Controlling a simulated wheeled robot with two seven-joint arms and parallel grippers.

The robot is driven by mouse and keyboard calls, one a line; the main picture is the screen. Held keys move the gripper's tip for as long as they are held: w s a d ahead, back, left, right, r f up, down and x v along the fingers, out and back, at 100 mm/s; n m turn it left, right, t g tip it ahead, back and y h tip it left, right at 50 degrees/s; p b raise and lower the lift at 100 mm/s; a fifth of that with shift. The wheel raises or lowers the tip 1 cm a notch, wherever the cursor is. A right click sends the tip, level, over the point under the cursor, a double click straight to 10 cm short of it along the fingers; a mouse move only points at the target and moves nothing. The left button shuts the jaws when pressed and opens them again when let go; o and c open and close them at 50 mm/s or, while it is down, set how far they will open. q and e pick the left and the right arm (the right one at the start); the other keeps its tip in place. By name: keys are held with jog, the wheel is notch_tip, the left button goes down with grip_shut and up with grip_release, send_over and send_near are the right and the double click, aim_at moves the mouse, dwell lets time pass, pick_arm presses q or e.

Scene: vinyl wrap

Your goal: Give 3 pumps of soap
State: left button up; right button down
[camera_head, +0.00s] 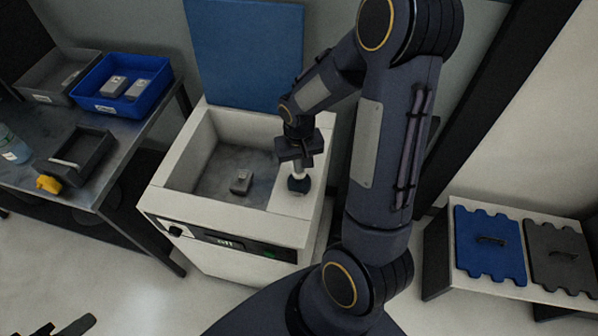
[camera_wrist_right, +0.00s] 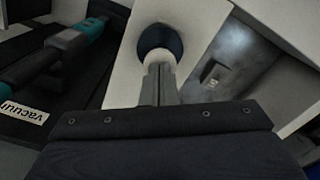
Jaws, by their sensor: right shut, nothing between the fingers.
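The soap pump (camera_head: 298,184) is a dark, rounded piece with a pale upper part, on the right ledge of a white sink unit (camera_head: 240,211). My right gripper (camera_head: 298,166) points down directly above it, shut and empty. In the right wrist view the closed fingers (camera_wrist_right: 160,82) overlap the pale top of the pump, and its dark round part (camera_wrist_right: 158,38) shows beyond them. I cannot tell whether the fingertips touch the pump. Part of my left gripper (camera_head: 75,326) shows at the bottom left edge, cut off by the frame.
A small grey block (camera_head: 241,182) lies in the basin. A blue panel (camera_head: 247,50) stands behind. At left, a metal table (camera_head: 120,135) holds a blue bin (camera_head: 84,92), a grey bin (camera_head: 48,70) and a dark tray (camera_head: 98,150). A low bench (camera_head: 437,262) with blue and grey panels stands at right.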

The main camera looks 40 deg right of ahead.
jog(key=shift+f+b, duration=0.3)
jog(key=shift+f, duration=0.2)
jog(key=shift+r+p, duration=1.15)
jog(key=shift+r, duration=0.45)
jog(key=shift+f, duration=0.25)
jog(key=shift+f+b, duration=1.25)
jog(key=shift+b, duration=0.15)
jog(key=shift+f, duration=0.1)
jog(key=shift+r, duration=0.2)
jog(key=shift+r+p, duration=1.15)
jog(key=shift+r, duration=0.25)
